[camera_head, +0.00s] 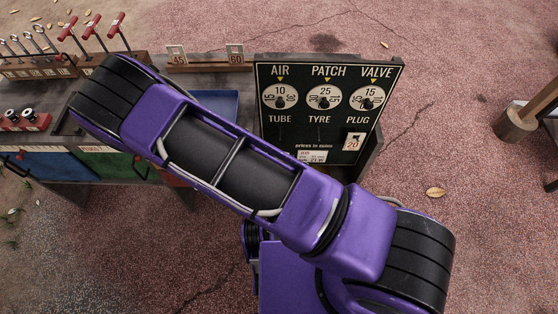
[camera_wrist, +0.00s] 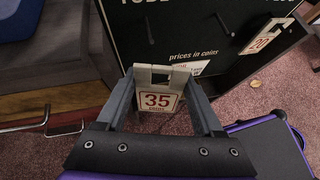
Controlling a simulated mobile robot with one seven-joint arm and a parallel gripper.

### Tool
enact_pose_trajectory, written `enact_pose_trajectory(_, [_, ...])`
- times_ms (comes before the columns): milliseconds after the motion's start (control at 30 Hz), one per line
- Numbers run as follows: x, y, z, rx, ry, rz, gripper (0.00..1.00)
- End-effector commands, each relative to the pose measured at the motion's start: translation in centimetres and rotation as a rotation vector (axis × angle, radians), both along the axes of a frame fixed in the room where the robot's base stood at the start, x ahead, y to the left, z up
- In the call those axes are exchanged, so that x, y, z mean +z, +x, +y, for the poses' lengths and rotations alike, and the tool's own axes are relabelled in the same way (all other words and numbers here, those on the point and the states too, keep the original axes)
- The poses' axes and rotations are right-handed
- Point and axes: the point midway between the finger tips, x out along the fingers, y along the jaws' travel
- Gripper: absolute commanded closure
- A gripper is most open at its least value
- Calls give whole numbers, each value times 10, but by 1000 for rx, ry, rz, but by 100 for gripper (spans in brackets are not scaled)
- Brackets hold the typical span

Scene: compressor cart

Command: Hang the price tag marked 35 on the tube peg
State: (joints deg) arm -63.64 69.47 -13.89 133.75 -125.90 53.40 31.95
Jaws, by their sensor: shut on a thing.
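The price tag marked 35 (camera_wrist: 157,101) is a white tag with red figures, held upright between the two fingers of my gripper (camera_wrist: 163,76) in the wrist view. The black price board (camera_wrist: 100,14) stands just beyond it. The tube peg (camera_wrist: 149,38) sticks out below the TUBE label, above the tag in the picture, and is bare. The tag looks apart from the peg. In the head view the board (camera_head: 262,72) shows AIR, PATCH and VALVE dials with TUBE, TYRE and PLUG below. My purple arm hides the gripper and the held tag there.
A tag marked 20 (camera_head: 353,142) hangs under PLUG. The tyre peg (camera_wrist: 225,30) is bare. Tags 45 (camera_head: 177,56) and 60 (camera_head: 235,55) stand on a wooden rack behind. A blue tray (camera_head: 222,104) and red-handled tools (camera_head: 92,28) are on the cart at left.

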Motion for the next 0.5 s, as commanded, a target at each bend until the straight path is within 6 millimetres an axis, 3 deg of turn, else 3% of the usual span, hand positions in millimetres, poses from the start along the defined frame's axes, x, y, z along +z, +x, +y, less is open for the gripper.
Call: enact_pose_trajectory(500, [-4, 31, -1, -1, 0, -1, 83])
